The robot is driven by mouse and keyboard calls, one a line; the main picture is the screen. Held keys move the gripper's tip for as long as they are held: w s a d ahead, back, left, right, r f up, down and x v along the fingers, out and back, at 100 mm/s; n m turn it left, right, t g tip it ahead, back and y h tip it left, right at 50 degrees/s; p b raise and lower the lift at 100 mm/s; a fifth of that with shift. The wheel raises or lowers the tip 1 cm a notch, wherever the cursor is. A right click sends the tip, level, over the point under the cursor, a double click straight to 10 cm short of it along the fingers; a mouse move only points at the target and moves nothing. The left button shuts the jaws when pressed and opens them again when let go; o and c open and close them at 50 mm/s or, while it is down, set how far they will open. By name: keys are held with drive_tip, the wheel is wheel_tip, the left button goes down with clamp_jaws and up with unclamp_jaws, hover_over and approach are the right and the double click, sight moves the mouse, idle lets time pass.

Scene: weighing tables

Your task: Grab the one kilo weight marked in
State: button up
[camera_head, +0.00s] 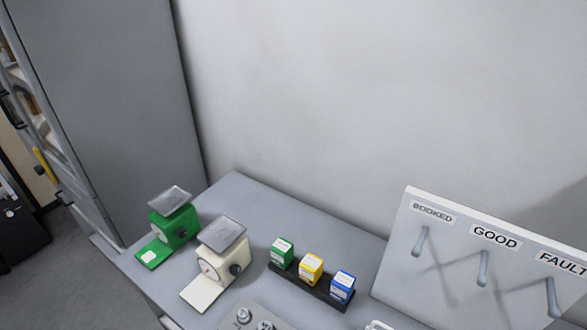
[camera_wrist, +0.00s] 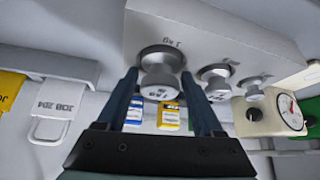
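The one kilo weight (camera_wrist: 160,66) is a silver knobbed cylinder in the wrist view, seated at the grey weight block (camera_wrist: 205,30) beside a "1 kg" marking. My gripper (camera_wrist: 161,82) has its two dark fingers on either side of this weight, apart, with a narrow gap seeming to show. Whether either finger touches it is hard to tell. Two smaller weights sit in the same block, a middle one (camera_wrist: 215,80) and a smallest one (camera_wrist: 253,90). In the head view, part of the block (camera_head: 254,309) shows at the bottom edge; my gripper is out of that view.
A green scale (camera_head: 174,225) and a cream scale (camera_head: 217,262) stand on the grey table (camera_head: 290,215). A dark holder carries green (camera_head: 282,252), yellow (camera_head: 311,268) and blue (camera_head: 342,286) boxes. A hook board (camera_head: 450,262) reads BOOKED, GOOD, FAULT. A JOB 204 tag (camera_wrist: 54,98) hangs nearby.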

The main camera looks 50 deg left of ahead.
clamp_jaws()
drive_tip(key=shift+r, duration=0.1)
idle(0.3)
